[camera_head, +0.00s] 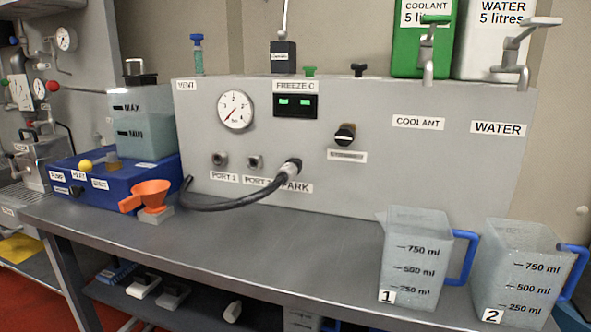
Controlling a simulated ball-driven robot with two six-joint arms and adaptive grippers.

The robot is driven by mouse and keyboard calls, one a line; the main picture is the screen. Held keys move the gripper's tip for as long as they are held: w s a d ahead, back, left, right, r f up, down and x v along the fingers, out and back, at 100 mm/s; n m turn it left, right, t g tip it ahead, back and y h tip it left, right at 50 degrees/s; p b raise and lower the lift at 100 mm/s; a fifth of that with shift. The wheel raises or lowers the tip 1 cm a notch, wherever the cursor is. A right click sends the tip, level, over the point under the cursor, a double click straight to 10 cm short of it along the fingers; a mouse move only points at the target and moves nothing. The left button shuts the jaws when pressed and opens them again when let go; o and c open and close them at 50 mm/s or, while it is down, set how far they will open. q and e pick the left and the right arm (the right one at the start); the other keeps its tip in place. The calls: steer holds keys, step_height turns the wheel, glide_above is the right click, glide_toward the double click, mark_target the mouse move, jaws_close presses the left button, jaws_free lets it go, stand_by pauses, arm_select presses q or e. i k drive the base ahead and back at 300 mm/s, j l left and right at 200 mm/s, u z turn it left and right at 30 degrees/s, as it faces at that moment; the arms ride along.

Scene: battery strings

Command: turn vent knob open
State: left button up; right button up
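A grey panel (370,185) stands on the bench. Just above and right of that label, a clear tube with a blue top (197,42) stands upright on the panel's top. A small green knob (310,71) and a small black knob (358,69) sit further right along the top edge. A round black dial knob (345,134) is on the panel face, above a label too small to read. I cannot tell which of these is the vent knob or its setting. Neither gripper is in view.
A pressure gauge (236,111) and a FREEZE C display (296,105) are on the panel. A black hose (225,206) loops in front to PARK. The bench middle (290,250) is clear.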

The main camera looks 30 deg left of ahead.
mark_target(197, 38)
steer(key=k+u, duration=0.15)
steer(key=u, duration=1.3)
